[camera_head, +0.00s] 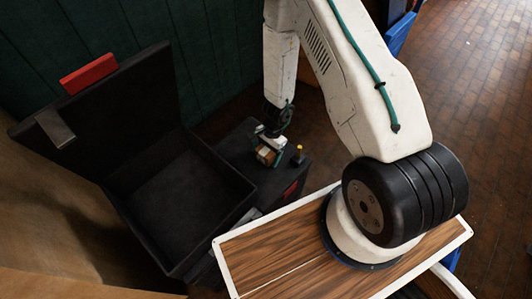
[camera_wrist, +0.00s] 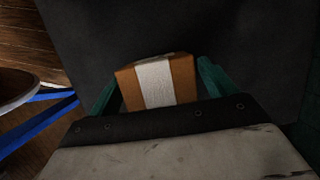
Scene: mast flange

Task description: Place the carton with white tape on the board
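The carton with white tape (camera_wrist: 157,82) is a small brown box with a broad white band down its face. It sits between the two teal fingers of my gripper (camera_wrist: 160,85), which appear to press on its sides. In the head view the carton (camera_head: 266,155) shows small at my gripper (camera_head: 268,152), over a dark surface (camera_head: 262,185). I cannot tell whether it touches that surface. A wood-grained board with a white edge (camera_head: 272,253) lies under my arm's base, to the right of and nearer than the gripper.
An open black case (camera_head: 185,205) with a raised lid (camera_head: 100,120) stands left of the gripper. A green wall (camera_head: 190,40) is behind. The brick floor (camera_head: 480,90) is clear at the right.

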